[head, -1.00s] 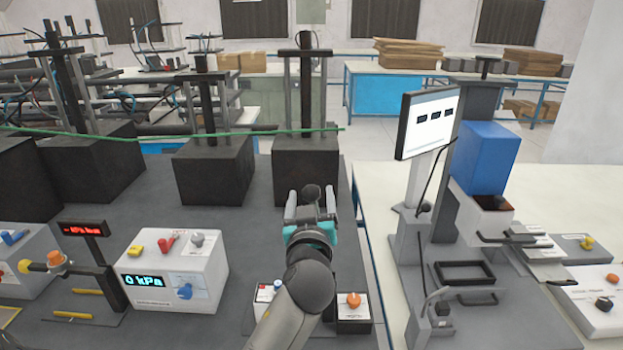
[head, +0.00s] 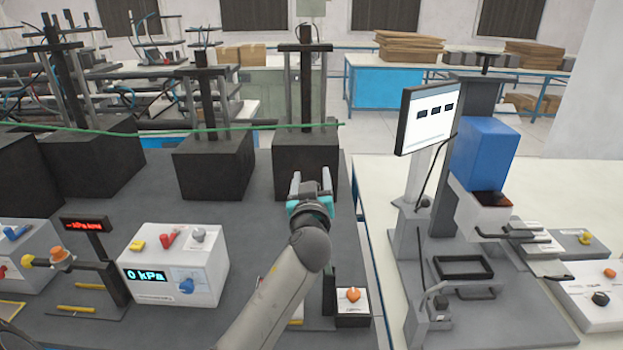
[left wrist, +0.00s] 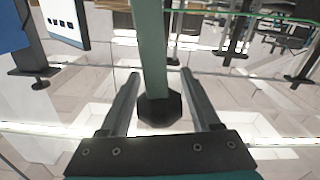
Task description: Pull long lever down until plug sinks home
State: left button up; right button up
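In the left wrist view a long grey-green bar (left wrist: 152,45), which looks like the lever, ends in a dark faceted knob (left wrist: 160,109). The knob lies between the two fingers of my left gripper (left wrist: 160,95), with a visible gap on each side. In the head view my left gripper (head: 311,183) is open at the middle, in front of a black block. A small dark knob (head: 312,188) shows between its fingers; the bar is hard to see there. I cannot make out a plug. My right gripper is not in view.
A white box reading 0 kPa (head: 175,265) and a red display (head: 85,225) stand left. Black blocks with posts (head: 305,160) line the back. A screen (head: 428,118) and blue-headed press (head: 485,155) stand right. A green cord (head: 230,131) crosses behind.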

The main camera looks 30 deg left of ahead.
pick_arm(q)
grip_shut()
dwell(1.1)
